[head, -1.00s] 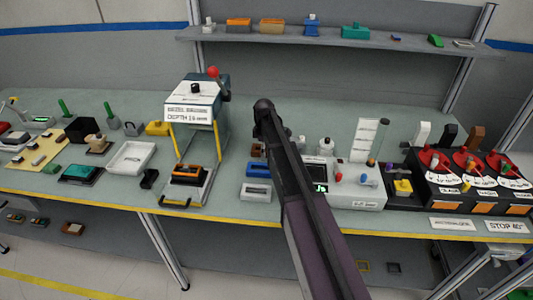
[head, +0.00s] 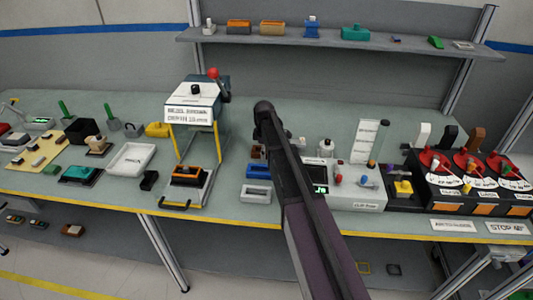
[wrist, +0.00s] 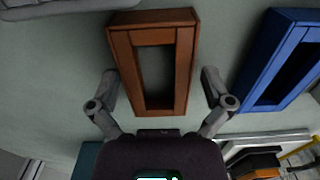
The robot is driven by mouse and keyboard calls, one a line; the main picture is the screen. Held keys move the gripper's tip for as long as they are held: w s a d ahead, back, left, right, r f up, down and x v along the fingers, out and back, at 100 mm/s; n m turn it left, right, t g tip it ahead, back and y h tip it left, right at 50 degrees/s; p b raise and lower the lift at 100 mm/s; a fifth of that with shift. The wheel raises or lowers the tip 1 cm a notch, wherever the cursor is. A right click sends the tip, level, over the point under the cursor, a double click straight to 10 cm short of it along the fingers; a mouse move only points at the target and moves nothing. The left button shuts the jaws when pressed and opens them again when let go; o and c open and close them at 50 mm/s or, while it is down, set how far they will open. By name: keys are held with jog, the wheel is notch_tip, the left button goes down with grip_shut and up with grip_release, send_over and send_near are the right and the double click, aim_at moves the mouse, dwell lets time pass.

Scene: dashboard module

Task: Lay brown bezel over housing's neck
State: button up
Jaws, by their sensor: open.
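The brown bezel (wrist: 122,62), a rectangular frame with an open middle, lies flat on the bench in the wrist view. My gripper (wrist: 158,74) is open, with one finger on each side of the bezel and visible gaps between. In the head view the brown bezel (head: 256,153) is partly hidden by my arm, and my fingers cannot be made out. What looks like the housing (head: 187,170), black with an orange upper part, sits on the tray under the bezel-seating press. It also shows at the lower right of the wrist view (wrist: 256,163).
A blue bezel (head: 258,171) lies close to the brown one, with a light grey bezel (head: 256,190) in front of it. The press (head: 195,100) stands to the left on yellow posts. A white control box (head: 350,192) stands to the right.

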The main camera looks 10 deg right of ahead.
jog(key=shift+f, duration=0.1)
jog(key=shift+c, duration=0.2)
jog(key=c, duration=0.8)
notch_tip(320, 180, up, 5)
jog(key=p, duration=0.4)
jog(key=shift+f+p, duration=0.2)
jog(key=shift+p, duration=0.1)
jog(key=s, duration=1)
jog(key=s+a+r, duration=0.1)
jog(key=s, duration=0.5)
jog(key=shift+p, duration=0.4)
